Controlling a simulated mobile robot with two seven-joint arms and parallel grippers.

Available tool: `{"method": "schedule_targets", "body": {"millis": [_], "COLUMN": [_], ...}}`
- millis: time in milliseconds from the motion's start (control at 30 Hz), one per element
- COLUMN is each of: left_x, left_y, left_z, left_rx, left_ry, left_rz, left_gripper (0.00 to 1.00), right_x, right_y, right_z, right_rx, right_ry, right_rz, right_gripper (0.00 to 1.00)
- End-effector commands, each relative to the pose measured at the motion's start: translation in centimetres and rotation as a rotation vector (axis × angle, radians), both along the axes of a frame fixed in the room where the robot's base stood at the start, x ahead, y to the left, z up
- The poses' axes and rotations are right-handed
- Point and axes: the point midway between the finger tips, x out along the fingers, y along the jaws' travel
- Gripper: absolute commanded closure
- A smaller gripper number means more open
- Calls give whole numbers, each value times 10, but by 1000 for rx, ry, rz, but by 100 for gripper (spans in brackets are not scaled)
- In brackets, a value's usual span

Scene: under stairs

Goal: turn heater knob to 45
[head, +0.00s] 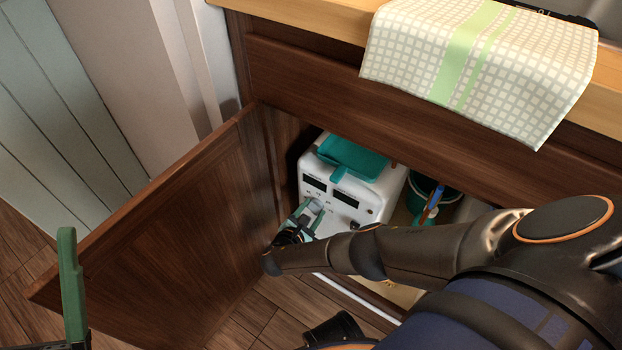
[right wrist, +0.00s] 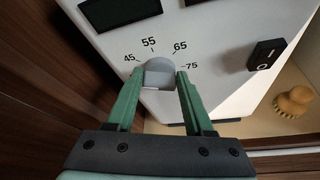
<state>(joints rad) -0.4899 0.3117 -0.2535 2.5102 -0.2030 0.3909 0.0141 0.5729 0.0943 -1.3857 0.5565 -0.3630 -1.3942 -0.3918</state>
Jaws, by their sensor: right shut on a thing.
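The heater (head: 372,200) is a white box inside the open cabinet, with two dark displays on its front; its front also fills the right wrist view (right wrist: 225,75). The grey knob (right wrist: 158,71) sits below a dial marked 45, 55, 65 and 75. My right gripper (right wrist: 158,80) is shut on the knob, one green finger on each side. I cannot tell which mark the knob points at. In the head view my right gripper (head: 309,214) is at the heater's front. One green finger of my left gripper (head: 73,290) shows at the lower left; its opening is cut off.
The open wooden door (head: 170,215) stands close to the left of my right gripper. A black rocker switch (right wrist: 266,54) is right of the knob. A teal dustpan (head: 352,157) lies on the heater. A green bucket (head: 425,190) stands to its right. A checked towel (head: 480,65) hangs from the counter.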

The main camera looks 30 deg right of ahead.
Motion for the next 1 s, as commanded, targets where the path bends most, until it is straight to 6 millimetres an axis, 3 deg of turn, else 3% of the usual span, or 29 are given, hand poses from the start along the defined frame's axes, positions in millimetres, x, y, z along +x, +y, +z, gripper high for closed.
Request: {"method": "schedule_targets", "body": {"millis": [400,1000], "left_x": [0,1], "left_y": [0,0], "left_z": [0,0], "left_rx": [4,-4], "left_ry": [-1,1], "left_rz": [0,4], "left_gripper": [0,0], "right_x": [-3,-4], "right_y": [-2,-2], "right_z": [-3,-3], "right_rx": [95,117], "right_ry": [-230,-288], "right_rz": [-2,-2], "right_gripper": [100,100]}}
